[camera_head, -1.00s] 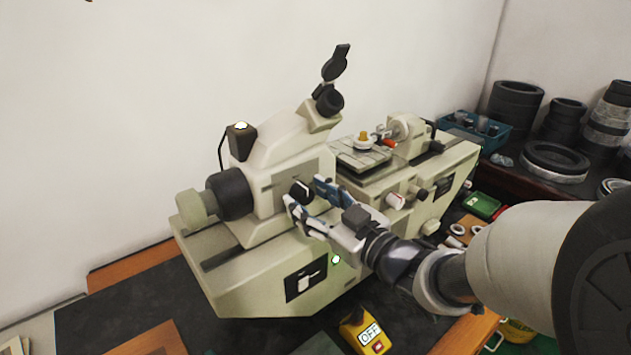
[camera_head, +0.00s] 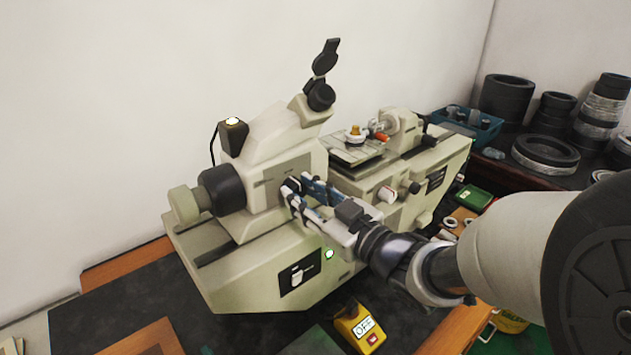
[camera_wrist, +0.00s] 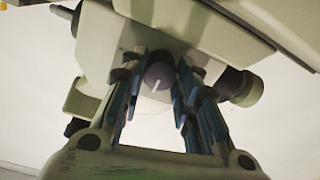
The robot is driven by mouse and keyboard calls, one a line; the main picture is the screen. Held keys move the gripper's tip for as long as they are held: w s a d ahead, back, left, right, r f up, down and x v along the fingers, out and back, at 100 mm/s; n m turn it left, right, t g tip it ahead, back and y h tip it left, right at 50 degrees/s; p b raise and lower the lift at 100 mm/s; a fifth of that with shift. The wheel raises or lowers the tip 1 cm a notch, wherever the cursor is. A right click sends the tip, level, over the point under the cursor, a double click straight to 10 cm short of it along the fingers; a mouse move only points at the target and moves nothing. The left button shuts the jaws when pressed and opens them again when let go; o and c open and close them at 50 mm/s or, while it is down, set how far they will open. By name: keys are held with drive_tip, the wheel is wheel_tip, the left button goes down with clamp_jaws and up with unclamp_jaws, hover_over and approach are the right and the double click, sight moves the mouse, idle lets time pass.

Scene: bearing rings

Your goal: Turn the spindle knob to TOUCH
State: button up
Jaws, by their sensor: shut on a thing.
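The spindle knob is a dark round knob (camera_head: 294,184) on the side of the cream machine (camera_head: 190,265). In the wrist view the knob (camera_wrist: 158,76) shows a pale pointer line on its face, slanting a little. My gripper (camera_head: 300,190) reaches it from the lower right, with one blue-sided finger on either side. In the wrist view my gripper (camera_wrist: 156,84) is shut on the knob, its fingers partly covering the knob's sides. No TOUCH marking can be read in either view.
A lit green lamp (camera_head: 329,254) and a switch panel (camera_head: 299,280) sit below the gripper. A yellow box marked OFF (camera_head: 360,328) stands on the dark bench. Dark rings (camera_head: 545,154) and a blue crate (camera_head: 468,128) are at the right.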

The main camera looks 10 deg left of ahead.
drive_tip(key=shift+m, duration=0.4)
drive_tip(key=m+p, duration=0.2)
drive_tip(key=m, duration=0.1)
drive_tip(key=shift+m, duration=0.3)
drive_tip(key=m+p, duration=0.2)
drive_tip(key=m, duration=0.2)
drive_tip(key=shift+m, duration=0.3)
drive_tip(key=m+p, duration=0.2)
drive_tip(key=m, duration=0.2)
drive_tip(key=shift+m+p, duration=0.3)
drive_tip(key=shift+m+t+p, duration=0.4)
drive_tip(key=shift+m+p, duration=0.6)
drive_tip(key=shift+m, duration=1.4)
drive_tip(key=o, duration=1.1)
